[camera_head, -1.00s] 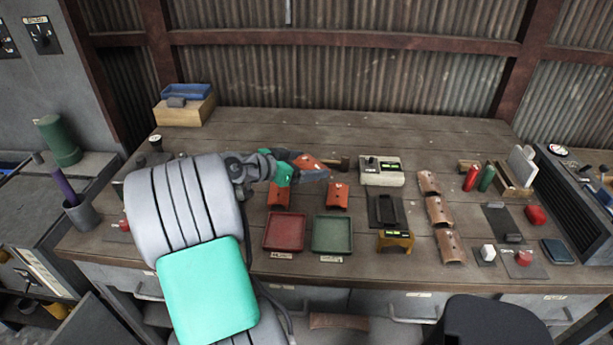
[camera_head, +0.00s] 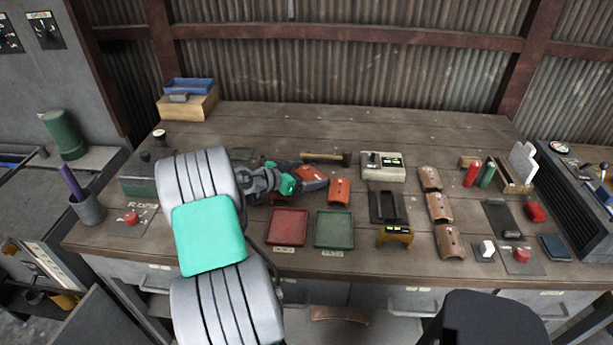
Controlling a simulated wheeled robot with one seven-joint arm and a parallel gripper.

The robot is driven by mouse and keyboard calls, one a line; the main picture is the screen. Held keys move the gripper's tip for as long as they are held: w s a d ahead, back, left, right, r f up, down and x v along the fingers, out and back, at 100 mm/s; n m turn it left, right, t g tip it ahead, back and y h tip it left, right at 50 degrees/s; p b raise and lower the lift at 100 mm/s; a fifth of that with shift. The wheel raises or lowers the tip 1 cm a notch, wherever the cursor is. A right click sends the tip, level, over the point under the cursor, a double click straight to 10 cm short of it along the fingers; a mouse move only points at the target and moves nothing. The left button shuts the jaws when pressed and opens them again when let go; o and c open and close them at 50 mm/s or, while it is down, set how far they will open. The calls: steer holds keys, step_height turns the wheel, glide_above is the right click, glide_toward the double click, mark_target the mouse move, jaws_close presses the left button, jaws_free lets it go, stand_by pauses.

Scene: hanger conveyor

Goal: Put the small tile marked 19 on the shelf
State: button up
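My gripper (camera_head: 303,181) is over the workbench (camera_head: 440,130), at the end of my grey and green arm, close to two orange curved pieces. One orange piece (camera_head: 340,191) shows just right of it; the other is mostly hidden behind my gripper. I cannot tell whether the fingers are open or shut, or whether they hold anything. No tile with a readable 19 shows, and I cannot pick out the shelf for certain.
A red tray (camera_head: 287,226) and a green tray (camera_head: 334,229) lie in front of my gripper. A hammer (camera_head: 327,157) lies behind it. Several brown curved pieces (camera_head: 439,207) line up to the right. A wooden box (camera_head: 187,105) stands back left.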

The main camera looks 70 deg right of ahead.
steer(key=shift+o, duration=0.8)
steer(key=shift+r, duration=0.1)
